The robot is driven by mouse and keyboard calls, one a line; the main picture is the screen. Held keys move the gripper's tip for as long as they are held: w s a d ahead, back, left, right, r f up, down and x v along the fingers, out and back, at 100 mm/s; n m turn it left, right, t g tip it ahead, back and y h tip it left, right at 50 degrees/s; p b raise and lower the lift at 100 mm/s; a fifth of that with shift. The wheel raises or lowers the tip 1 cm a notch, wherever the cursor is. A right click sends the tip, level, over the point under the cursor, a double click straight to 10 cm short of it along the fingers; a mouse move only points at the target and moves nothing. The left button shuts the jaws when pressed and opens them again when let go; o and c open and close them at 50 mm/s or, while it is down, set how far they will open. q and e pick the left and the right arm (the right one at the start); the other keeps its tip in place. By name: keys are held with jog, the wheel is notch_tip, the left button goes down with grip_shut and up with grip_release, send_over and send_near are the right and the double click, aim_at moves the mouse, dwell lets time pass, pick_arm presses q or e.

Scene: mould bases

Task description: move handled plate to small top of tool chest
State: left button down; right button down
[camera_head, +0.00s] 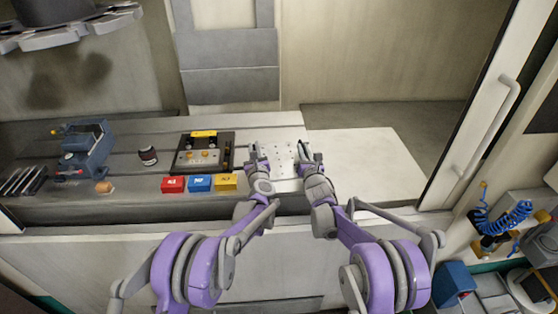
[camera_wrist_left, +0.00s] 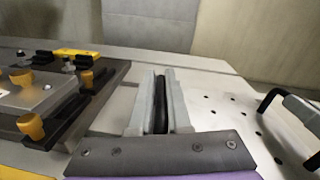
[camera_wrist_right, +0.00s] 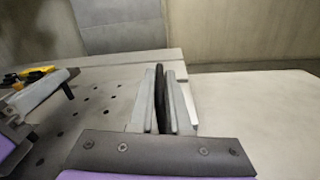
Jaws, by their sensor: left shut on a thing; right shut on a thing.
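The handled plate (camera_head: 283,161) is a light plate with several small dark holes, lying on the machine bed between my grippers. My left gripper (camera_head: 254,149) is shut on a black handle at its left side; the dark handle bar (camera_wrist_left: 161,105) shows between the fingers in the left wrist view. My right gripper (camera_head: 310,151) is shut on the handle at its right side, seen as a black bar (camera_wrist_right: 161,95) in the right wrist view. I cannot tell whether the plate touches the bed. I cannot make out the small top of the tool chest for sure.
A dark fixture block with yellow clamps (camera_head: 205,152) stands close left of the plate. Red (camera_head: 173,184), blue (camera_head: 200,183) and yellow (camera_head: 226,181) boxes sit at the front. A blue vise (camera_head: 85,150) stands farther left. A bare pale surface (camera_head: 365,155) lies right, before the door handle (camera_head: 492,125).

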pick_arm(q)
jog(key=shift+d, duration=0.1)
pick_arm(e)
jog(key=shift+a, duration=0.15)
dwell(0.3)
